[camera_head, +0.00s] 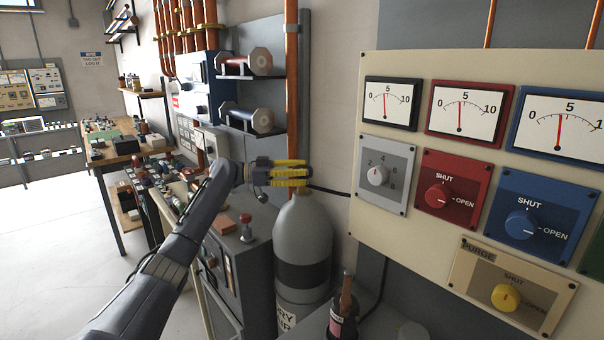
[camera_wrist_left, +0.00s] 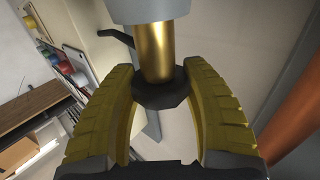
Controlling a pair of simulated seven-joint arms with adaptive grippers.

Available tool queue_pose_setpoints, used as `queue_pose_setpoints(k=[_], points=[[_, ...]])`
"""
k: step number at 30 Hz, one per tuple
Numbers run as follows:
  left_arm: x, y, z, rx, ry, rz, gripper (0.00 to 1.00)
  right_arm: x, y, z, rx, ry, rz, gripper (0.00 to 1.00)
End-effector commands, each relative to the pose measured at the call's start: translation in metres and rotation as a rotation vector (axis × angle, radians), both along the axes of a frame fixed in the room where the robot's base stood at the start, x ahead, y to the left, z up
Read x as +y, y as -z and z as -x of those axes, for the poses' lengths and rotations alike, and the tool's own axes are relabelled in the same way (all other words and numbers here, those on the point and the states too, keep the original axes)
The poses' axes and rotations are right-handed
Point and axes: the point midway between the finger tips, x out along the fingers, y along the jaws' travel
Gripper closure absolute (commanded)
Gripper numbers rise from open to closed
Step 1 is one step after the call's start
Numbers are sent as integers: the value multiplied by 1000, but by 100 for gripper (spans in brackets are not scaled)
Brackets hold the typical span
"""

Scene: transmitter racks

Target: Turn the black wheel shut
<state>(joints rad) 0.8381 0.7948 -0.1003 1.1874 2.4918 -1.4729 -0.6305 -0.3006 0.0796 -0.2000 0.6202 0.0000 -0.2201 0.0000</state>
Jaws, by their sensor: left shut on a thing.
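The black wheel (camera_wrist_left: 160,92) sits on a brass stem (camera_wrist_left: 156,52) in the left wrist view. In the head view the wheel is mostly hidden by the fingers, at the top of the grey gas cylinder (camera_head: 303,235). My left gripper (camera_head: 306,173) has yellow ridged fingers and reaches in level from the left, just above the cylinder's shoulder. In the left wrist view its fingers lie on both sides of the wheel, shut on it. The wheel's turn angle cannot be told. My right gripper is not in view.
A cream panel (camera_head: 433,228) with gauges and knobs fills the right. A grey cabinet (camera_head: 233,262) stands left of the cylinder, close under my left arm. Copper pipes (camera_head: 291,75) run up the wall behind. A dark bottle (camera_head: 343,318) stands at the bottom front.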

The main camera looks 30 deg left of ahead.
Motion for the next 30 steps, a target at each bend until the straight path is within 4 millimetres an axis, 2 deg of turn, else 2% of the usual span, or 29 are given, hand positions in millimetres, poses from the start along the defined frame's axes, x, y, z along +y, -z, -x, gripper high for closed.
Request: queue_pose_setpoints(k=[1,12,30], points=[[-1,5,-2,8,27,-5,81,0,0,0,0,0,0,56],[-2,5,-2,9,192,-4,81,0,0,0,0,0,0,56],[-3,6,-1,10,347,-7,81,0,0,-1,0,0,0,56]])
